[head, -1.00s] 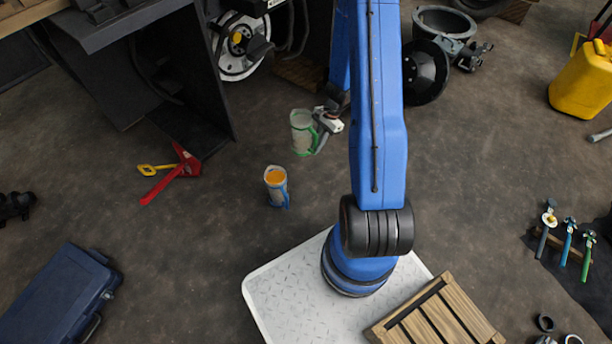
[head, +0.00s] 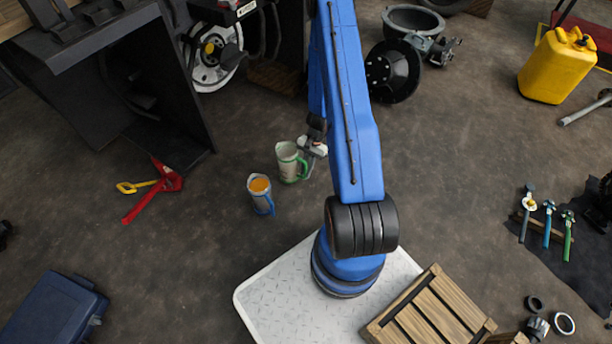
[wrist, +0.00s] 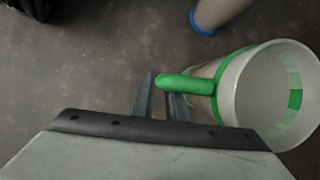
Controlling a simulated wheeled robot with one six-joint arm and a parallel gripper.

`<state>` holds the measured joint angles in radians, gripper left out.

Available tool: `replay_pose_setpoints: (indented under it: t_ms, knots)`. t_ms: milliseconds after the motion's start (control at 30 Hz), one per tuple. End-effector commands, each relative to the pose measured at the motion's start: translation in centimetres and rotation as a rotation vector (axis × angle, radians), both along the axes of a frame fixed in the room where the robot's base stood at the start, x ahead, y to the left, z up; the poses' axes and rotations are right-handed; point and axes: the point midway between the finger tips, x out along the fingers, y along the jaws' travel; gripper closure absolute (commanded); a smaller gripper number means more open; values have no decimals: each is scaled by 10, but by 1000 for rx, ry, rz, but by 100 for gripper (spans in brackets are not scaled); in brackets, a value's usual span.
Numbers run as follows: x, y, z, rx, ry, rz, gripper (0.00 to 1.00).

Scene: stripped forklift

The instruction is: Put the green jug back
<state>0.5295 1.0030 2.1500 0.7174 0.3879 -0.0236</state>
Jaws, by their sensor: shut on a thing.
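The green jug (head: 286,165) is a pale, see-through jug with a green handle, rim and base. It stands roughly upright, just behind and right of the blue jug (head: 260,187) in the head view. My gripper (head: 304,156) is at its handle side. In the wrist view the jug (wrist: 226,104) is at the right, its mouth facing the camera and its inside looking empty. My gripper's fingers (wrist: 160,98) are shut on the end of its green handle (wrist: 188,84). I cannot tell whether its base touches the floor.
The blue jug holds something orange. A red tool (head: 150,195) and a yellow-handled one (head: 137,186) lie to the left. A dark frame (head: 165,110) stands behind left; a black disc (head: 392,72) is behind right. A wooden crate (head: 430,312) sits front right. Floor around the jugs is clear.

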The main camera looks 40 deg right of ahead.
Motion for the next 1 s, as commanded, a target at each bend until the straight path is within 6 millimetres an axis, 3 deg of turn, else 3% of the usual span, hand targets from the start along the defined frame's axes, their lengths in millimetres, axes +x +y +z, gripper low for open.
replay_pose_setpoints:
  t_ms: [300,733,767,800,1000]
  knots:
    - [0,0,-35,0,2,-1,100]
    - [0,0,-41,0,0,0,100]
    - [0,0,-41,-1,0,0,80]
    - [0,0,-41,-1,0,0,70]
    - [0,0,-41,-1,0,0,68]
